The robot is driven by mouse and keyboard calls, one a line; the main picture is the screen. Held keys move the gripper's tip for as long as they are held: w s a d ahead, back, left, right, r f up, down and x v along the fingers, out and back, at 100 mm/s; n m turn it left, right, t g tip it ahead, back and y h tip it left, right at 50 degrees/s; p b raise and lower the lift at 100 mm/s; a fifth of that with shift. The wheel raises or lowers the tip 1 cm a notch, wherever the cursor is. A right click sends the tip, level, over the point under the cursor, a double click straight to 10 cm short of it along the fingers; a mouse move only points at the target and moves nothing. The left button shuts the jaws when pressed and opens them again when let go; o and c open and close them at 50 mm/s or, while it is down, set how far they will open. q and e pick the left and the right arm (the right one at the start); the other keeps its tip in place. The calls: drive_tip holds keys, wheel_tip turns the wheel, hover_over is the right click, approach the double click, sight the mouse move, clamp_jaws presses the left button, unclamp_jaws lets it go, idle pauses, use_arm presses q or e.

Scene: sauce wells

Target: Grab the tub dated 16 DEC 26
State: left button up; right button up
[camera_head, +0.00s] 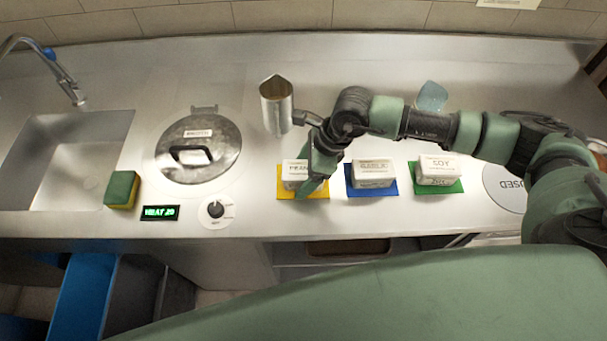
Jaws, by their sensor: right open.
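Three white tubs stand in a row on coloured mats on the steel counter. The left tub (292,172), its label partly hidden and starting with what looks like "PEAN", is on a yellow mat (288,194). The middle tub (372,175), apparently labelled GARLIC, is on a blue mat (351,185). The right tub (438,170), labelled SOY, is on a green mat (458,186). No date is readable on any of them. My right gripper (312,182) is open at the right side of the left tub and covers part of it; contact cannot be told. My left gripper is out of view.
A metal jug (276,104) stands behind the left tub. A lidded round well (198,148), knob (215,209), sponge (122,189) and sink (65,160) are to the left. A round sign (505,186) lies right of the green mat. My right arm spans above the tubs.

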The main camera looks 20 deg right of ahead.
drive_tip(key=shift+f, duration=0.15)
idle(0.3)
clamp_jaws()
